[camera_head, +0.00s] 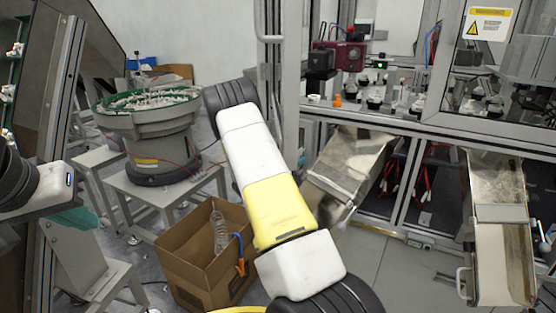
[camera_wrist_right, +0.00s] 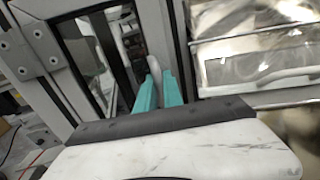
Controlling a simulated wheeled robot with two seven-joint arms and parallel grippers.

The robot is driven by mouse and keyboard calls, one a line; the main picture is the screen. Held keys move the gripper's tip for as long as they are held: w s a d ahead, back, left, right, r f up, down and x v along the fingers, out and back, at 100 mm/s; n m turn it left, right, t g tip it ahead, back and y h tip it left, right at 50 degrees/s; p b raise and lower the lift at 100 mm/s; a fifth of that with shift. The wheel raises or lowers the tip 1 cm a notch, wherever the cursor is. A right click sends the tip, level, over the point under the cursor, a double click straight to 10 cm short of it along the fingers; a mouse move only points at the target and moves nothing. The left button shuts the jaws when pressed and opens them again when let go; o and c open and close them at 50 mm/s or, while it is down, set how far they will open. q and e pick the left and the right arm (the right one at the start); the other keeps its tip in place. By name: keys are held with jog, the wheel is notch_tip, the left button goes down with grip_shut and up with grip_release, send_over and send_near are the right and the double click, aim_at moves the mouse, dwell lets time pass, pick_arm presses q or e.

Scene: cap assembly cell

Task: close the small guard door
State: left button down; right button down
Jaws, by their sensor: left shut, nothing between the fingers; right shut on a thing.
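The small guard door appears to be the narrow grey-framed panel (camera_head: 291,95) at the left edge of the machine, seen nearly edge-on in the head view. In the right wrist view, a grey frame (camera_wrist_right: 176,45) and dark panel stand close ahead. My right gripper (camera_wrist_right: 158,88) has teal fingers shut on a pale grey handle (camera_wrist_right: 154,66) at this frame. In the head view my right arm crosses the middle, and its fingers are hidden. My left gripper (camera_head: 75,218) is at the far left, shut and empty, away from the door. Whether the door is fully shut I cannot tell.
Two metal chutes, left (camera_head: 345,170) and right (camera_head: 500,235), slope out of the machine. A vibrating bowl feeder (camera_head: 150,125) stands on a table at the back left. An open cardboard box (camera_head: 205,275) sits on the floor beside my right arm.

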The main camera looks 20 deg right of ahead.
dwell(0.4)
jog(key=shift+x, duration=0.9)
jog(key=c, duration=1.5)
grip_release()
jog(key=v, duration=0.8)
jog(key=shift+w, duration=0.1)
